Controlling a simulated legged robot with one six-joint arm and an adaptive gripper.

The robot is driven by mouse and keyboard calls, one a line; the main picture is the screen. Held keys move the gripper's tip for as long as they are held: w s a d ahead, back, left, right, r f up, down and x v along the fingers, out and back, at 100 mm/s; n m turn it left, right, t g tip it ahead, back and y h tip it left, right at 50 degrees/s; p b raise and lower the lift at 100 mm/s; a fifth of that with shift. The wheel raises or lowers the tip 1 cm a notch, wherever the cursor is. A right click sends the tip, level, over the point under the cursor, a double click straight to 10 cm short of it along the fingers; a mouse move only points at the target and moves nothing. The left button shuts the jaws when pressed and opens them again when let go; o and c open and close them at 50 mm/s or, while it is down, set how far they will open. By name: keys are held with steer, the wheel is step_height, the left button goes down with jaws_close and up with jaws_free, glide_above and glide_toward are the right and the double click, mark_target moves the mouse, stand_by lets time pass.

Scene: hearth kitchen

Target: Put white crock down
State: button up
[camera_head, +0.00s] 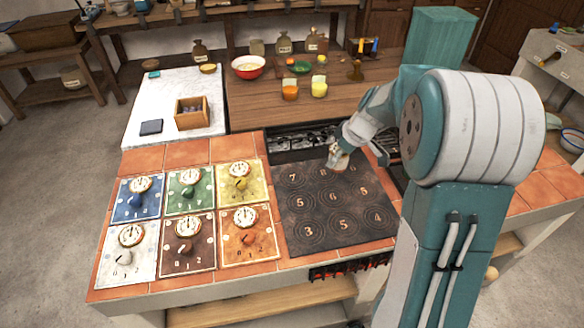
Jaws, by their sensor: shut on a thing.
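My gripper (341,152) is over the back right part of the dark hob plate (290,235). It is shut on a small pale thing, the white crock (338,163), seen only in part at the gripper's tip. The crock is low over the plate near its back rings; I cannot tell whether it touches the surface. The plate carries ring marks with numbers, and the rings in front of the gripper are bare.
Several coloured dial panels (190,190) lie left of the plate on the tiled counter. Behind are a wooden counter (250,110) with a red bowl (248,67) and small cups, and a white slab (165,90) with a wooden box (192,113).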

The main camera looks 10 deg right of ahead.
glide_toward(287, 175)
steer(key=shift+w+a+f, duration=0.65)
steer(key=shift+w+f, duration=0.05)
steer(key=shift+f, duration=0.2)
steer(key=x, duration=0.3)
steer(key=shift+s+d+f, duration=0.15)
steer(key=shift+s+f, duration=0.1)
steer(key=shift+f, duration=0.15)
steer(key=shift+d, duration=0.1)
steer(key=o, duration=1.2)
